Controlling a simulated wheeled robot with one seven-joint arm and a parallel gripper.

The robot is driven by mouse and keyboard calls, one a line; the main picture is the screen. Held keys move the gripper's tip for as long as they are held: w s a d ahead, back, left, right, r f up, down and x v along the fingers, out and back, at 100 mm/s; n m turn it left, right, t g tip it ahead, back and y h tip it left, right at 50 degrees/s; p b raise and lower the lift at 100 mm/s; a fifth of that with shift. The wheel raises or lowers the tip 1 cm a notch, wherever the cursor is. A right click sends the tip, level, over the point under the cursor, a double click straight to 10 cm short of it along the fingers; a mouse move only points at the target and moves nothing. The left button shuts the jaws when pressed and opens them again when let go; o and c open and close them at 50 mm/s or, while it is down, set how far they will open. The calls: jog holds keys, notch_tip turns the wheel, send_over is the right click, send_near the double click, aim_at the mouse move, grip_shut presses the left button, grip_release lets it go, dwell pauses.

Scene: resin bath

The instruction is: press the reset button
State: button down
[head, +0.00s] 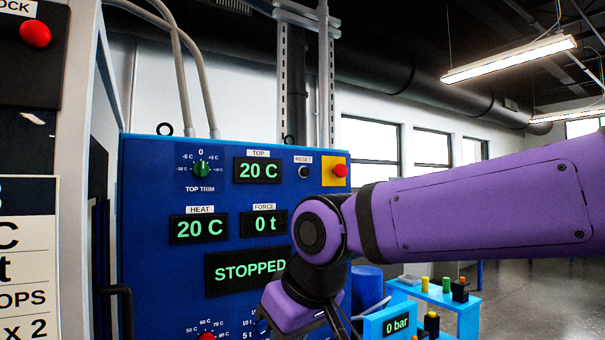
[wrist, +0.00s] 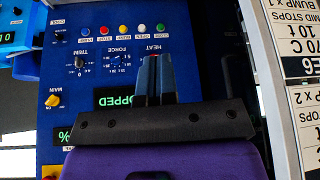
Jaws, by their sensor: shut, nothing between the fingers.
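The reset button (head: 304,171) is a small dark round button in a light ring, under a RESET label near the upper right of the blue control panel (head: 140,240) in the head view. I cannot make it out in the wrist view. My gripper (wrist: 156,60) shows in the wrist view with its fingers together and empty, in front of the lower panel by the HEAT dial. In the head view my wrist is below the reset button, and the fingers are out of sight. The button is unobstructed there.
A red emergency button (head: 340,170) on a yellow plate sits just right of the reset button. The STOPPED display (head: 240,272) is partly covered by my arm. A blue bench (head: 440,297) stands at right. Several coloured buttons, including a red one (wrist: 121,29), line the lower panel.

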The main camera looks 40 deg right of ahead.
aim_at(305, 172)
jog(key=w+d+r+m+t+h, duration=0.2)
jog(key=w+d+r+m+h, duration=0.25)
jog(key=w+d+r, duration=1.1)
jog(key=w+d+r+m+h, duration=0.1)
jog(key=d+r, duration=0.3)
jog(key=d, duration=0.5)
jog(key=w+d+r+m+h, duration=0.2)
jog(key=w+d+r+m, duration=0.1)
jog(key=d, duration=0.5)
jog(key=shift+d+r, duration=0.4)
jog(key=shift+r, duration=0.45)
jog(key=shift+w, duration=0.1)
jog(key=shift+w+d, duration=0.35)
jog(key=shift+w, duration=1.05)
jog(key=shift+w+d, duration=0.3)
jog(key=shift+w, duration=1.05)
jog(key=shift+w+d, duration=0.35)
jog(key=shift+w, duration=1.05)
jog(key=shift+w, duration=0.2)
jog(key=shift+w+d, duration=0.1)
jog(key=shift+w, duration=0.1)
